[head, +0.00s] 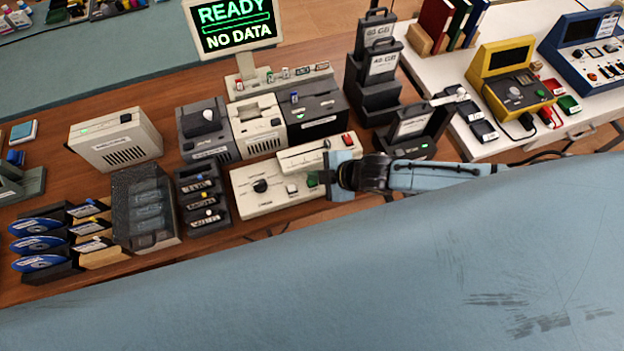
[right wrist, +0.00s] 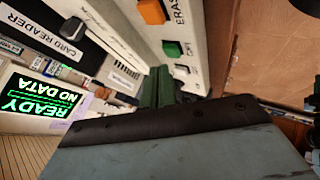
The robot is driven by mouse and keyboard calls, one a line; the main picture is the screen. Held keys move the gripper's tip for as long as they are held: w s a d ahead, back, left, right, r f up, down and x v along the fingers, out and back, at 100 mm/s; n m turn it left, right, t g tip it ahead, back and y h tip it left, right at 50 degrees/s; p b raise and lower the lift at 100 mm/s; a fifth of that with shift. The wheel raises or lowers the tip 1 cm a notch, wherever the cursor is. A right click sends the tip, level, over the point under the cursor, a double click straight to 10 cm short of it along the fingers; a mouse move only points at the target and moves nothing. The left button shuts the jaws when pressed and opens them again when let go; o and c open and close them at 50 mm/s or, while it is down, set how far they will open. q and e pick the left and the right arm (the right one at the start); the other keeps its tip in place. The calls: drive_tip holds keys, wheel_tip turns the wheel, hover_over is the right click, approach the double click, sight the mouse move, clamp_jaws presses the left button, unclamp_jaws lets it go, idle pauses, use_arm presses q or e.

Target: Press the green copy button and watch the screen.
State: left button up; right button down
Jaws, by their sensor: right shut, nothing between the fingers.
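The green copy button (head: 312,179) is on the cream control box (head: 262,203), close to the left of my right gripper (head: 330,174) in the head view. In the right wrist view the green button (right wrist: 172,48) stands out from the panel, just beyond my right gripper's shut fingertips (right wrist: 160,84). A small gap shows between them there. The fingers hold nothing. The screen (head: 235,27) at the top reads "READY" and "NO DATA" in the head view; it also shows in the right wrist view (right wrist: 40,100). My left gripper is not in view.
An orange-red erase button (right wrist: 152,10) is beside the green one. The box also carries a black knob (head: 260,186). Card readers (head: 258,125) stand behind it, black cases (head: 410,130) to the right, and a slotted rack (head: 203,200) to the left.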

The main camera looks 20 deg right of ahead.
idle(0.5)
drive_tip(key=shift+f, duration=0.45)
drive_tip(key=shift+f+b, duration=0.35)
drive_tip(key=shift+b, duration=0.15)
idle(0.3)
idle(0.3)
drive_tip(key=shift+r+p, duration=0.8)
drive_tip(key=shift+p, duration=0.1)
drive_tip(key=shift+r, duration=0.1)
wheel_tip(320, 180, up, 5)
drive_tip(key=p, duration=0.4)
drive_tip(key=shift+p, duration=0.4)
